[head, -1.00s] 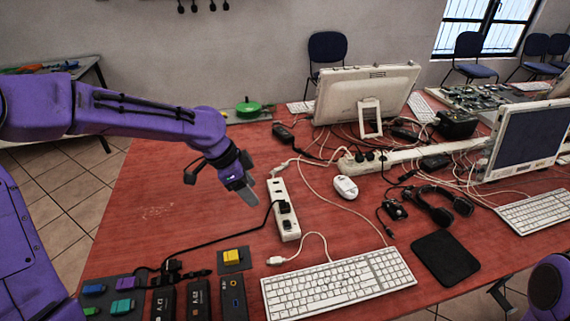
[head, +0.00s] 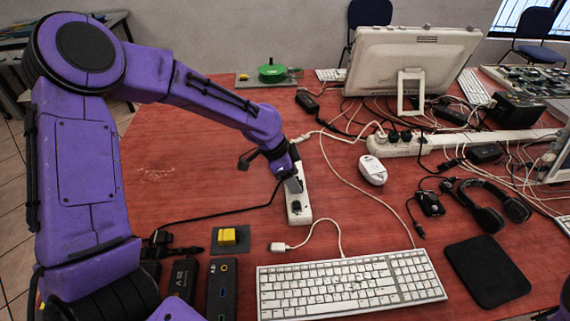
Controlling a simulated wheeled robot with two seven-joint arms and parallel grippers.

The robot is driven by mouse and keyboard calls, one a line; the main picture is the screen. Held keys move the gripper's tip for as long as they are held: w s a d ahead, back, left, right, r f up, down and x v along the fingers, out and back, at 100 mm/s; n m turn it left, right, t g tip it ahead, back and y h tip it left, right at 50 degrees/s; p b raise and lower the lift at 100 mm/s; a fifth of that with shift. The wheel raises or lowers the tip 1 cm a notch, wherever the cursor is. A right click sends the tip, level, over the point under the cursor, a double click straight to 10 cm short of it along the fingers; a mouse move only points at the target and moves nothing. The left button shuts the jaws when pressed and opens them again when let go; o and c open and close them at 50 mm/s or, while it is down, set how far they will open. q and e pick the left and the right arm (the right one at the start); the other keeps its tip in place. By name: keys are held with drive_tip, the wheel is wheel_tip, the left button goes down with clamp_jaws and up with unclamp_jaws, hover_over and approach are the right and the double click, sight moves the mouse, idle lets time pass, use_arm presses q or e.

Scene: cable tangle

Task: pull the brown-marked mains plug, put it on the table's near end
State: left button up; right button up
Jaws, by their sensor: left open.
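A white power strip (head: 299,212) lies on the red table left of the mouse. A black plug (head: 296,206) sits in it, and a black cable (head: 225,213) runs from the strip toward the left. I cannot make out a brown mark on any plug. My left gripper (head: 293,184) is over the strip, its fingers pointing down close to the plug where the cable meets the strip. Its jaws are open, and it hides part of the strip.
A white keyboard (head: 350,284) lies in front. A yellow block (head: 227,237) and black adapters (head: 221,289) lie at the near left. A mouse (head: 372,170), headphones (head: 490,205) and a long white strip (head: 460,139) with tangled cables lie right. The table's left middle is clear.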

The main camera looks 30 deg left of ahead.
use_arm(q)
drive_tip(key=shift+x, duration=0.9)
clamp_jaws()
drive_tip(key=shift+r, duration=0.15)
drive_tip(key=shift+r+p, duration=1.45)
drive_tip(key=shift+p, duration=0.6)
